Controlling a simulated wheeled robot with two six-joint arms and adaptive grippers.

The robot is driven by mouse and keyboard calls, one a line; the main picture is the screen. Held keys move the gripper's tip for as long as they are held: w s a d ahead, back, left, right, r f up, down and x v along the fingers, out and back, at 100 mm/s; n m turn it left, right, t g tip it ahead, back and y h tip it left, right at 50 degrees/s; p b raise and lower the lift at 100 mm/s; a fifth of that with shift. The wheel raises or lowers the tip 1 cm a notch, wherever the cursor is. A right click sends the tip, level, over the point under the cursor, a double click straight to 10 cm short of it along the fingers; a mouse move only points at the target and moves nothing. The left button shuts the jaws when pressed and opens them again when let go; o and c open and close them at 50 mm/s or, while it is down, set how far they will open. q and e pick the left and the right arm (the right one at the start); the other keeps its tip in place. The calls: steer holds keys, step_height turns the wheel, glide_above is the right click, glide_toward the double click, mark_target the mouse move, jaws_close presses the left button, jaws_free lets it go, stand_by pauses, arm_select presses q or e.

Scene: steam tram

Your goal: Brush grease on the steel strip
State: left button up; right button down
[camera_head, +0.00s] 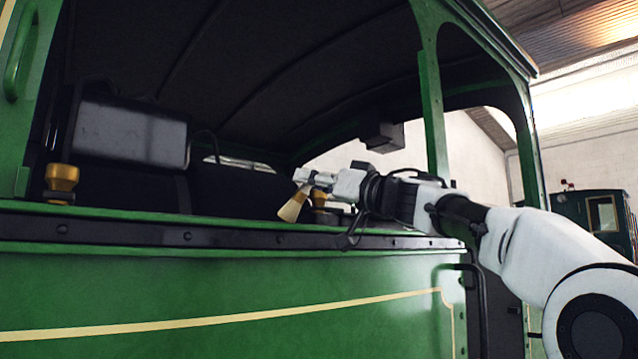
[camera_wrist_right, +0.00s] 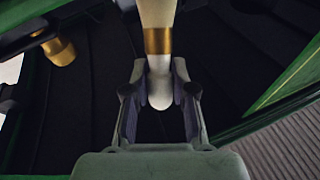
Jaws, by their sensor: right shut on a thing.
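My right gripper (camera_head: 312,181) reaches in from the right, just above the tram's side ledge. It is shut on a brush (camera_head: 293,207), whose pale bristles point down and left. In the right wrist view, my right gripper (camera_wrist_right: 160,88) has its fingers on both sides of the brush's white handle; a brass band (camera_wrist_right: 158,41) and the cream bristles (camera_wrist_right: 157,10) lie beyond them. The steel strip (camera_head: 130,228) is a dark riveted band along the top of the green side panel. The bristles are above it, seemingly apart from it. I cannot make out grease on the strip. My left gripper is not in view.
A brass cup-shaped fitting (camera_head: 62,178) stands on the ledge at left, and another (camera_head: 320,208) is close behind the brush. A green post (camera_head: 433,120) rises near my right forearm. A dark handrail (camera_head: 477,300) is below the arm. The cab opening is dark.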

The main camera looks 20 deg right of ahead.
steer(key=s+a+b, duration=0.1)
steer(key=s+a, duration=0.2)
steer(key=a, duration=0.8)
steer(key=s+a+b, duration=0.1)
steer(key=s+a, duration=0.3)
steer(key=a, duration=0.8)
steer(key=shift+s+a, duration=0.2)
stand_by(0.9)
